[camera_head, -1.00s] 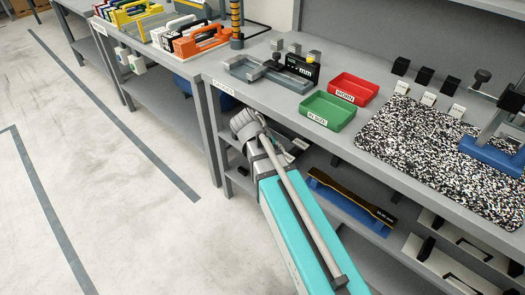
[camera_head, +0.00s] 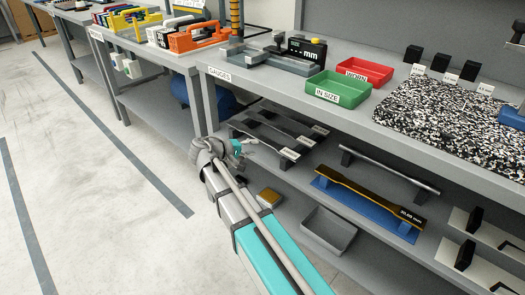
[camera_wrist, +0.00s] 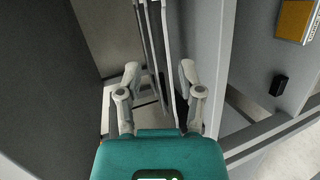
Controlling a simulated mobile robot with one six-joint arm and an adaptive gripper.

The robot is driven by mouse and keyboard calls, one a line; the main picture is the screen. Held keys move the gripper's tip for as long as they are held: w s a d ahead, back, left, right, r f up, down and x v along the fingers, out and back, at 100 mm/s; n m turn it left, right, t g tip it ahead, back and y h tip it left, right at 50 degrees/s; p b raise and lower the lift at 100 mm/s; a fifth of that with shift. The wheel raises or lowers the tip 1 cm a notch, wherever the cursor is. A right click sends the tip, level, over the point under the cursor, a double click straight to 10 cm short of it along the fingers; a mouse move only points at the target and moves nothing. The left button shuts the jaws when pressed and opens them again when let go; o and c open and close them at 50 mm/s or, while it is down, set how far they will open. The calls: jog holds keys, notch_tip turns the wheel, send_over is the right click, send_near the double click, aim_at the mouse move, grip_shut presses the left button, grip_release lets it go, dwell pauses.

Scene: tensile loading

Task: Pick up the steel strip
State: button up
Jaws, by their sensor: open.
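Several grey strips (camera_head: 270,133) with wide ends and small white labels lie side by side on the shelf under the bench. The labels are too small to read, so I cannot tell which is the steel strip. My gripper (camera_head: 238,150) is at the left ends of these strips. In the wrist view my gripper (camera_wrist: 160,78) is open, its two fingers apart. Long thin grey strips (camera_wrist: 162,40) run up the picture between and beyond the fingers. I cannot tell whether a finger touches one.
A gold and black strip on a blue holder (camera_head: 368,200), a grey bar (camera_head: 390,170) and a grey tray (camera_head: 328,232) stand further right. The bench top (camera_head: 365,110) overhangs the shelf. A yellow block (camera_head: 268,196) lies below; it also shows in the wrist view (camera_wrist: 294,20).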

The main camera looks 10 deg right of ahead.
jog(key=w+a+f+n+t+h+b, duration=0.1)
jog(key=w+a+f+t+h+b, duration=0.1)
jog(key=a+b, duration=0.5)
jog(key=shift+w+f+t+h+b, duration=0.4)
jog(key=shift+w+f+b, duration=0.25)
jog(key=shift+w+f, duration=0.3)
send_near(262, 138)
jog(key=shift+w+x, duration=0.2)
jog(key=shift+x, duration=1)
jog(key=shift+w+x, duration=0.2)
jog(key=shift+x, duration=1)
jog(key=shift+a+f, duration=0.15)
jog(key=shift+a, duration=0.05)
jog(key=shift+s+x, duration=0.15)
jog(key=shift+x, duration=1.15)
jog(key=shift+s+x, duration=0.15)
jog(key=shift+x, duration=1.15)
jog(key=shift+d, duration=0.15)
